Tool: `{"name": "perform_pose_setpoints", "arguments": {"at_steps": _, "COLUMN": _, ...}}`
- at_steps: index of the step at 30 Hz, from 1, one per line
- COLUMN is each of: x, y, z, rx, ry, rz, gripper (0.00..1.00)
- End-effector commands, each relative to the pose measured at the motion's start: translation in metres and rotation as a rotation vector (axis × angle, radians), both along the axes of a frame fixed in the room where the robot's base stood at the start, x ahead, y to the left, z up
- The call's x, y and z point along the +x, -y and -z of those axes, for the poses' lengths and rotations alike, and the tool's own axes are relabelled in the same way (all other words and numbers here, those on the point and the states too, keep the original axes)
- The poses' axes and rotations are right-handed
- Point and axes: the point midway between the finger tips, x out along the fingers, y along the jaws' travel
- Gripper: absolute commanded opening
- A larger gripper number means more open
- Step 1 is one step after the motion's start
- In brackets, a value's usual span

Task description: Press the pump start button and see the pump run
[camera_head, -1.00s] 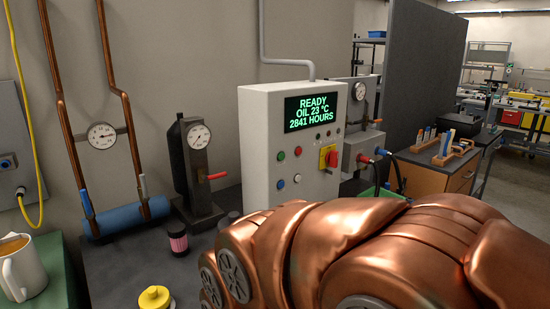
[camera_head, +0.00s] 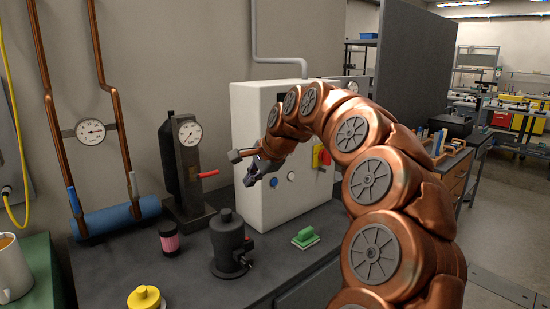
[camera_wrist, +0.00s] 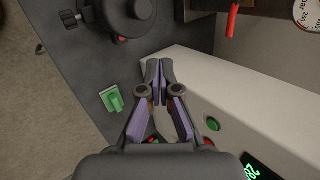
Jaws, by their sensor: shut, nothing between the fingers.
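The white control cabinet (camera_head: 248,112) stands on the dark bench; my arm hides its display and part of its front. A blue button (camera_head: 274,182) and a white button (camera_head: 290,177) show low on its front. In the wrist view a green button (camera_wrist: 213,124) and a red button (camera_wrist: 208,142) show on the cabinet face. No label marks the start button. My gripper (camera_head: 246,170) is shut and empty, in front of the cabinet's left part; its fingertips (camera_wrist: 159,66) meet in the wrist view. I cannot tell whether any pump is running.
On the bench stand a dark cylindrical unit (camera_head: 228,245), a green-handled block (camera_head: 305,238), a pink-banded jar (camera_head: 169,240), a yellow-capped item (camera_head: 146,298) and a gauge stand (camera_head: 188,165) with a red lever.

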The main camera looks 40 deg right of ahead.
Motion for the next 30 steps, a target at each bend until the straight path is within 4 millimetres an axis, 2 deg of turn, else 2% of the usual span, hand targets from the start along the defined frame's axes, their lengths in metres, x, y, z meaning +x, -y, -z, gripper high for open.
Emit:
{"name": "perform_pose_setpoints", "arguments": {"at_steps": 1, "x": 0.002, "y": 0.030, "z": -0.001, "rx": 0.032, "ry": 0.026, "rz": 0.089, "gripper": 0.00}}
{"name": "perform_pose_setpoints", "arguments": {"at_steps": 3, "x": 0.002, "y": 0.067, "z": -0.002, "rx": 0.078, "ry": 0.051, "rz": 0.205, "gripper": 0.00}}
{"name": "perform_pose_setpoints", "arguments": {"at_steps": 6, "x": -0.003, "y": 0.111, "z": -0.004, "rx": 0.134, "ry": 0.090, "rz": 0.344, "gripper": 0.00}}
{"name": "perform_pose_setpoints", "arguments": {"at_steps": 9, "x": -0.010, "y": 0.145, "z": -0.005, "rx": 0.173, "ry": 0.117, "rz": 0.450, "gripper": 0.00}}
{"name": "perform_pose_setpoints", "arguments": {"at_steps": 12, "x": -0.016, "y": 0.165, "z": -0.003, "rx": 0.199, "ry": 0.133, "rz": 0.516, "gripper": 0.00}}
{"name": "perform_pose_setpoints", "arguments": {"at_steps": 17, "x": -0.019, "y": 0.177, "z": -0.004, "rx": 0.214, "ry": 0.144, "rz": 0.555, "gripper": 0.00}}
{"name": "perform_pose_setpoints", "arguments": {"at_steps": 30, "x": -0.017, "y": 0.176, "z": -0.005, "rx": 0.212, "ry": 0.144, "rz": 0.553, "gripper": 0.00}}
